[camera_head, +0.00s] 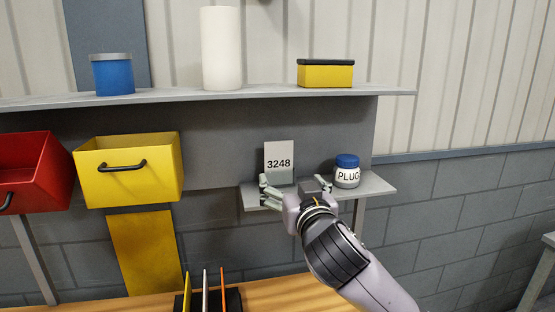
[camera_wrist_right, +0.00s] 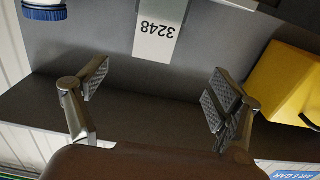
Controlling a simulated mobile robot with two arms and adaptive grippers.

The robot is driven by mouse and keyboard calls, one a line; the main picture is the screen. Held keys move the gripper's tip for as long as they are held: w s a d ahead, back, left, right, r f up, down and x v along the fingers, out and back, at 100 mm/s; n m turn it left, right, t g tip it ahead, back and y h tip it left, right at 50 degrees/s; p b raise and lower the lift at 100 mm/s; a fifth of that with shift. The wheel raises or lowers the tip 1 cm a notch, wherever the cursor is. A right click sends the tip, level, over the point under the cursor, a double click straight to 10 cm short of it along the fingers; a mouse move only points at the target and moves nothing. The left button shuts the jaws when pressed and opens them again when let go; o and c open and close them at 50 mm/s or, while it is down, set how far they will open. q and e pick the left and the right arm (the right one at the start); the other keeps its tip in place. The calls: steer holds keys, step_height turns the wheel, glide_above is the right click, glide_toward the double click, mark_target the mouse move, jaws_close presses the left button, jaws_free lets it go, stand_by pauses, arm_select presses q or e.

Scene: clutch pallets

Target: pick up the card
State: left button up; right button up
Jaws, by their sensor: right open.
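The white card (camera_head: 279,155) marked 3248 stands upright on the small grey shelf, in the middle of the head view. In the wrist view the card (camera_wrist_right: 158,35) shows upside down at the top centre. My right gripper (camera_head: 294,185) is just in front of the card, low at the shelf edge. In the wrist view the right gripper (camera_wrist_right: 158,87) is open and empty, with its fingers spread wide and the card beyond the gap between them. The card seems apart from both fingers. My left gripper is not in view.
A jar marked PLUG (camera_head: 347,178) stands right of the card. A yellow bin (camera_head: 130,178) and red bin (camera_head: 40,175) hang to the left. The upper shelf (camera_head: 270,92) holds a blue tin, white cylinder and yellow box. A small rack stands on the wooden bench (camera_head: 290,295).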

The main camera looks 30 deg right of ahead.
steer(key=p, duration=0.3)
glide_toward(279, 159)
steer(key=x, duration=0.3)
steer(key=shift+w+a, duration=0.15)
steer(key=shift+a, duration=0.1)
steer(key=shift+w, duration=0.25)
steer(key=shift+w+d+r, duration=0.2)
steer(key=shift+w+d, duration=0.1)
steer(key=shift+w, duration=0.1)
steer(key=p+x, duration=0.2)
steer(key=x, duration=0.1)
steer(key=shift+w+d+f, duration=0.1)
steer(key=shift+w+d, duration=0.05)
steer(key=shift+d, duration=0.1)
steer(key=shift+w+d+f+p, duration=0.1)
steer(key=shift+w+f+p, duration=0.1)
steer(key=shift+w+p, duration=0.2)
steer(key=shift+c, duration=0.5)
steer(key=c, duration=0.8)
steer(key=shift+c, duration=0.2)
